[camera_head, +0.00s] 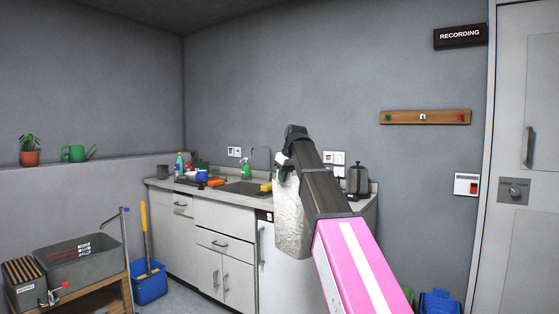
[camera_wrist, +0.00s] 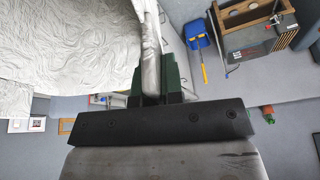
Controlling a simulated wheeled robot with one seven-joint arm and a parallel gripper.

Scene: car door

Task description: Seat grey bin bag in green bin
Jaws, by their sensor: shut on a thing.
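The grey bin bag (camera_head: 292,222) is a pale, crumpled sack hanging below my gripper (camera_head: 283,168), in front of the kitchen counter in the head view. In the wrist view the bag (camera_wrist: 65,45) fills the upper left. A fold of it is pinched between the dark green fingers of my gripper (camera_wrist: 153,85). A small green edge (camera_head: 408,293), perhaps the green bin, shows low at the right of the head view, mostly hidden behind my pink arm. I cannot see its opening.
A blue bin (camera_head: 440,302) stands at the bottom edge, right of the green edge. The counter (camera_head: 225,218) with sink and bottles runs behind the bag. A blue bucket (camera_head: 149,283) and a low bench (camera_head: 100,295) stand at left. A door is at right.

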